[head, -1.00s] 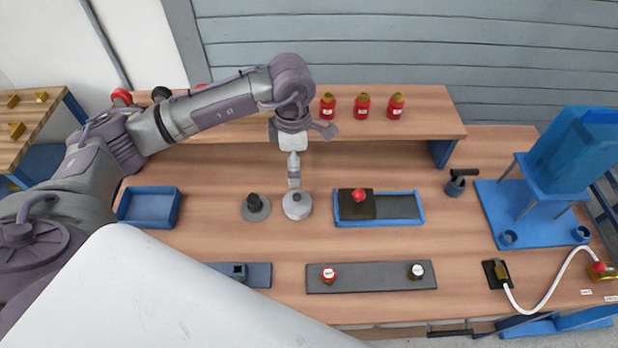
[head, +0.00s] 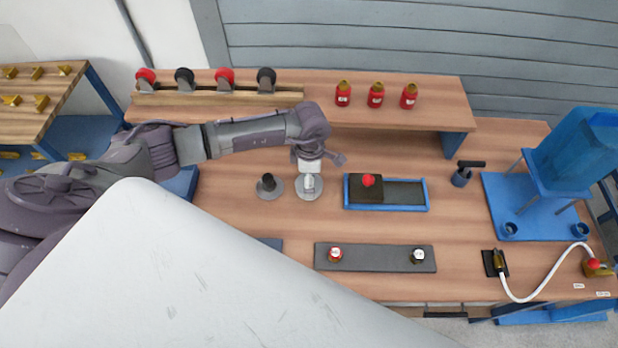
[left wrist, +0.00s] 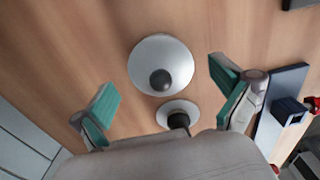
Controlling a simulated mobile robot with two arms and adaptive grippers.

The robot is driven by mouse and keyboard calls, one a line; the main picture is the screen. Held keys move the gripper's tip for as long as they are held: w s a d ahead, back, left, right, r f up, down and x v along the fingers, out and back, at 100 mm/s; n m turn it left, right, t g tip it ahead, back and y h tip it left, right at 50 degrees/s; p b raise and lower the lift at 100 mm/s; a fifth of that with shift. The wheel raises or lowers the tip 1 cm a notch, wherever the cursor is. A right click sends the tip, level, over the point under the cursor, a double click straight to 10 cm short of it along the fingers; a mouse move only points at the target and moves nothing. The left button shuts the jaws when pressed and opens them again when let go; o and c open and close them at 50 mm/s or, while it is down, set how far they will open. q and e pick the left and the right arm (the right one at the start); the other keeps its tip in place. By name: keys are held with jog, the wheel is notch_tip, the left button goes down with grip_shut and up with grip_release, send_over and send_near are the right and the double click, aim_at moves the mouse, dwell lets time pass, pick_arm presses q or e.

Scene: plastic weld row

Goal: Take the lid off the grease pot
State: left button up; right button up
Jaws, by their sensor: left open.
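A pale round pot with a lid (head: 304,196), apparently the grease pot, stands on the bench, partly hidden under my left gripper (head: 309,183) in the head view. In the left wrist view its lid (left wrist: 148,55) is a light grey disc with a dark round knob (left wrist: 161,79). My left gripper (left wrist: 166,103) is open and empty, its green-padded fingers wide apart. The knob lies between the fingers sideways but a little beyond the tips in the picture. How high the fingers are above it I cannot tell. My right gripper is not in view.
A grey disc with a black post (head: 268,186) stands close to the pot's left. A blue tray (head: 427,195) with a dark red-knobbed block lies at right. A grey strip (head: 375,258) with two small jars lies in front. A shelf (head: 430,100) with red bottles stands behind.

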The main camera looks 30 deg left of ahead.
pick_arm(q)
jog(key=shift+f, duration=0.3)
jog(key=shift+s, duration=0.15)
grip_shut()
